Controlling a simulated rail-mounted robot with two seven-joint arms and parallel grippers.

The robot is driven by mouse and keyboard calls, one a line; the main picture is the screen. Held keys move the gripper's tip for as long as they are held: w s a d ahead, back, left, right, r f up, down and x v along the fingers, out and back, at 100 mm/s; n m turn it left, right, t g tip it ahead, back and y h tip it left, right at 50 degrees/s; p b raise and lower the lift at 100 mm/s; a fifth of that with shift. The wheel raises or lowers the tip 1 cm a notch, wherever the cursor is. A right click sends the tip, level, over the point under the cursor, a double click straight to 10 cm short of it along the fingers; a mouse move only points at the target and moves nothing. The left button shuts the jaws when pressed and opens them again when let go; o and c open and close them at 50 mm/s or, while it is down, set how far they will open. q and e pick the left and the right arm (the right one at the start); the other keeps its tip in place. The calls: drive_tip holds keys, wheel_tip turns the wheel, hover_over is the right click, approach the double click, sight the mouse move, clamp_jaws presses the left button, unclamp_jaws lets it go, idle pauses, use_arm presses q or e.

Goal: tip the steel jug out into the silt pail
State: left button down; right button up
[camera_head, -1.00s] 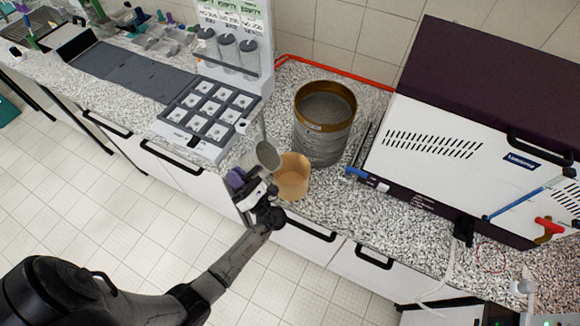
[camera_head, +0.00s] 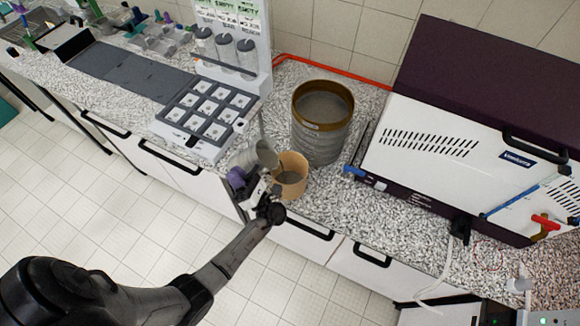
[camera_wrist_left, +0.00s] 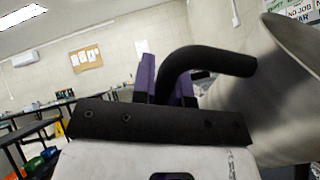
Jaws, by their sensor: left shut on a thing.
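The steel jug (camera_head: 250,157) is tilted to the right, its mouth over the left rim of the tan silt pail (camera_head: 291,184). The pail stands upright at the counter's front edge, and grey material shows inside it. My left gripper (camera_head: 237,179), with purple fingers, is shut on the jug's handle. In the left wrist view the black handle (camera_wrist_left: 207,62) passes between the purple fingers, and the jug's steel body (camera_wrist_left: 265,105) fills the right side, tilted. The inside of the jug is mostly hidden. My right gripper is out of view.
A stack of sieves with a brass-coloured rim (camera_head: 322,122) stands close behind the pail. A grey tray of white cups (camera_head: 208,112) lies to the left. A large white and dark machine (camera_head: 440,140) takes up the right of the counter.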

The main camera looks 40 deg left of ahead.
use_arm(q)
drive_tip(key=shift+r, duration=0.1)
drive_tip(key=shift+w+d+m+t+y, duration=0.1)
drive_tip(key=shift+d+m+t+y, duration=0.1)
drive_tip(key=shift+m+t+y, duration=0.15)
drive_tip(key=shift+a, duration=0.1)
idle(0.4)
drive_tip(key=shift+r+m+t, duration=0.1)
drive_tip(key=shift+m+t, duration=0.25)
drive_tip(key=shift+r, duration=0.1)
drive_tip(key=shift+w+d+r+m+t+y+p, duration=0.3)
drive_tip(key=shift+m+t+p, duration=0.2)
drive_tip(key=shift+m+t, duration=0.2)
idle(0.3)
